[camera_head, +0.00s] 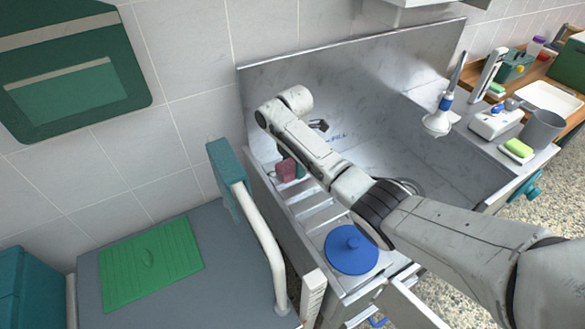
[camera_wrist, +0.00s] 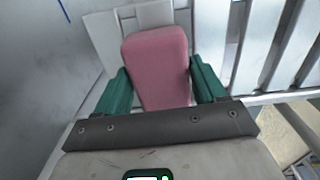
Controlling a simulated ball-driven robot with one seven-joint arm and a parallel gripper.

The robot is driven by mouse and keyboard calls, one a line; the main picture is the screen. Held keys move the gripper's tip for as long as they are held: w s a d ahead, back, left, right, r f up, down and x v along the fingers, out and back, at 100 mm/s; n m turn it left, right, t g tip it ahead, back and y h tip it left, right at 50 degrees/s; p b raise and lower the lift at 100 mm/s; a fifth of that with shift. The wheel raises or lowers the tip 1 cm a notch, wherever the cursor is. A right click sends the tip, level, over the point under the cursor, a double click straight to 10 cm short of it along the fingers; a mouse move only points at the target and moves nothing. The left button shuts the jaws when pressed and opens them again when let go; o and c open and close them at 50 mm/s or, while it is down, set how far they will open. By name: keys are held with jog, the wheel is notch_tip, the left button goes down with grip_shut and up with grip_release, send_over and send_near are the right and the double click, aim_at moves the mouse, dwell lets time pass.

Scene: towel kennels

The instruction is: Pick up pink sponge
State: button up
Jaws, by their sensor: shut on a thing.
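The pink sponge (camera_wrist: 157,68) is between the two green fingers of my gripper (camera_wrist: 160,84) in the wrist view. Both fingers press against its sides, so the gripper is shut on it. In the head view the sponge (camera_head: 286,168) shows at the left end of the metal tub, below my wrist, with a green finger (camera_head: 300,170) beside it. A pale flat piece (camera_wrist: 108,36) lies behind the sponge in the wrist view. I cannot tell whether the sponge touches the surface under it.
Metal slats (camera_head: 318,209) run along the tub's near side, with a blue round lid (camera_head: 351,250) at their front. The metal back wall (camera_head: 350,62) stands close behind my gripper. A shower head (camera_head: 437,122) and a green sponge on a dish (camera_head: 518,148) are at the right.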

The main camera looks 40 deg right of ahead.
jog(key=shift+c, duration=1)
jog(key=shift+r, duration=0.1)
jog(key=shift+r, duration=0.55)
jog(key=s+a+r+p, duration=0.3)
jog(key=s+r+p, duration=0.1)
jog(key=s+r, duration=0.7)
jog(key=shift+s+a+r, duration=0.15)
jog(key=shift+s+r, duration=0.2)
jog(key=shift+s, duration=0.95)
jog(key=shift+p, duration=0.3)
